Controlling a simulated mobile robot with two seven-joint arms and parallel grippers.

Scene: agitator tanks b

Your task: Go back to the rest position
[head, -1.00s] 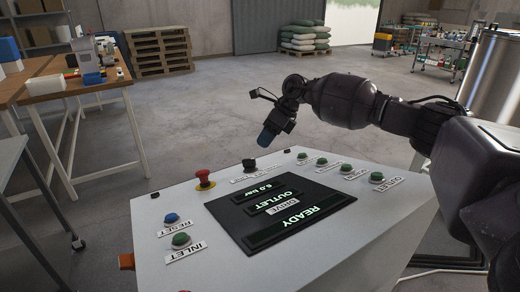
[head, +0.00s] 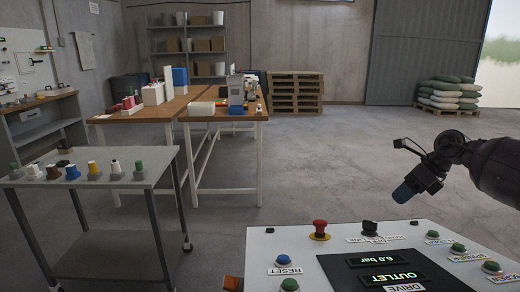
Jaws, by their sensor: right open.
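My right gripper (head: 404,192) hangs at the right, above the far edge of the white control panel (head: 255,258). My right arm (head: 500,170) comes in from the right edge. My left gripper is out of view. The panel carries a red mushroom button (head: 320,228), a black knob (head: 370,228), a blue button (head: 283,260), several green buttons and a dark display (head: 345,268). The panel's near part is cut off.
A grey cart (head: 140,181) with several coloured knobs stands at left. Wooden workbenches (head: 170,108) stand behind it. Pallets (head: 295,92) and stacked sacks (head: 447,93) are at the back. The floor (head: 330,160) between is clear.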

